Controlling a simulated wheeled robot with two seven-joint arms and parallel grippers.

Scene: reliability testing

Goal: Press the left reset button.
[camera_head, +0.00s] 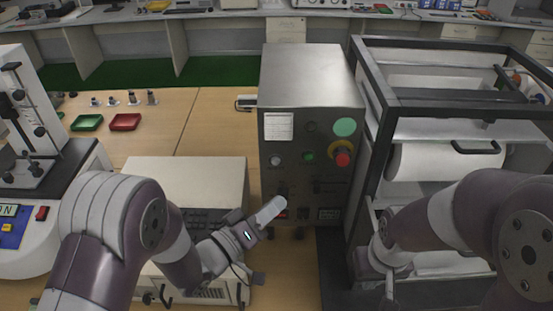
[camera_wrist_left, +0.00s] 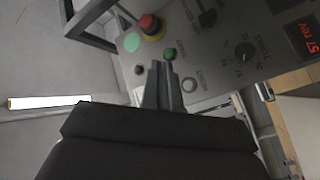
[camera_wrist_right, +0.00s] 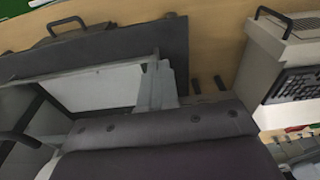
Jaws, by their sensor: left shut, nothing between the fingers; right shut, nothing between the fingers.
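The control box (camera_head: 312,90) stands in the middle of the head view, its front panel facing me. The pale round reset button (camera_head: 275,161) is on the panel's left side. It also shows in the left wrist view (camera_wrist_left: 189,85), right of my fingertips. My left gripper (camera_head: 275,206) is shut and empty, its fingertips below the reset button in the head view. In the left wrist view its fingers (camera_wrist_left: 160,68) point toward the panel, near the green start button (camera_wrist_left: 170,54). My right gripper (camera_wrist_right: 158,72) is shut and empty, low by the right-hand frame.
A red emergency knob (camera_head: 343,159) and a large green disc (camera_head: 345,127) sit on the panel's right. A dark-framed machine with a white roll (camera_head: 440,162) stands right. A beige box (camera_head: 190,180) stands left of the control box. Red (camera_head: 125,122) and green trays lie farther left.

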